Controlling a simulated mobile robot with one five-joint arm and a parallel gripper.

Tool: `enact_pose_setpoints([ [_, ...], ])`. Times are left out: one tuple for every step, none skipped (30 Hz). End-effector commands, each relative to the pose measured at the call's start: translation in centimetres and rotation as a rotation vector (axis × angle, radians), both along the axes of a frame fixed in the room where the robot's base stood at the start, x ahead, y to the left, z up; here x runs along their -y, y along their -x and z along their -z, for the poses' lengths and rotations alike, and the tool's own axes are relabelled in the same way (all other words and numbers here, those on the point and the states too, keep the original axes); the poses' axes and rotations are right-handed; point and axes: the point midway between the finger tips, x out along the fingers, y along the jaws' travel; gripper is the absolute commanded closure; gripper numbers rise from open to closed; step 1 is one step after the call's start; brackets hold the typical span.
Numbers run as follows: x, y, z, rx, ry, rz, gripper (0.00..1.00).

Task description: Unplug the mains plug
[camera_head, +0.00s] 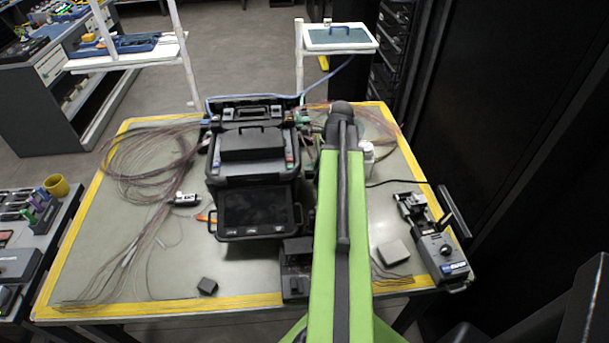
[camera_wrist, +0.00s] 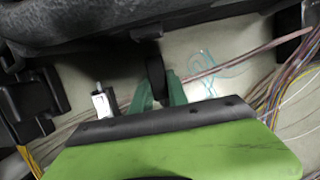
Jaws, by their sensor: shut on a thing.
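In the wrist view, the two green fingers of my gripper (camera_wrist: 158,92) are closed around a dark, narrow piece (camera_wrist: 154,68), which seems to be the mains plug. Its upper end runs into the dark body above, and I cannot tell whether it is still seated in a socket. In the head view, my green arm reaches over the table and hides the plug and most of the gripper. The black splicing machine (camera_head: 253,190), with its screen and open lid, stands left of my arm.
A second device (camera_head: 440,250) stands at the table's right edge, with a black cable (camera_head: 400,182) near it. A grey block (camera_head: 394,253) lies in front. Coiled fibres (camera_head: 140,165) cover the left side. A white part (camera_wrist: 101,103) lies left of the fingers.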

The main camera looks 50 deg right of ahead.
Motion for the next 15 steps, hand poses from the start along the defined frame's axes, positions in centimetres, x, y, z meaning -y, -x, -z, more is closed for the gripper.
enact_pose_setpoints([
  [-0.1,0.1,0.0,0.000,0.000,0.000,1.00],
  [-0.1,0.2,0.0,0.000,0.000,0.000,1.00],
  [-0.2,0.3,0.0,0.000,0.000,0.000,1.00],
  [-0.3,0.4,0.0,0.000,0.000,0.000,1.00],
  [-0.3,0.5,0.0,0.000,0.000,0.000,1.00],
  [-0.4,0.6,0.0,0.000,0.000,0.000,1.00],
  [-0.5,0.7,0.0,0.000,0.000,0.000,1.00],
  [-0.5,0.7,0.0,0.000,0.000,0.000,1.00],
  [-0.6,0.9,0.0,0.000,0.000,0.000,1.00],
  [-0.6,1.0,0.0,0.000,0.000,0.000,1.00],
  [-0.7,1.0,0.0,0.000,0.000,0.000,1.00],
  [-0.8,1.2,0.0,0.000,0.000,0.000,1.00],
  [-0.8,1.2,0.0,0.000,0.000,0.000,1.00],
  [-0.9,1.3,0.0,0.000,0.000,0.000,1.00],
  [-1.0,1.4,0.0,0.000,0.000,0.001,1.00],
])
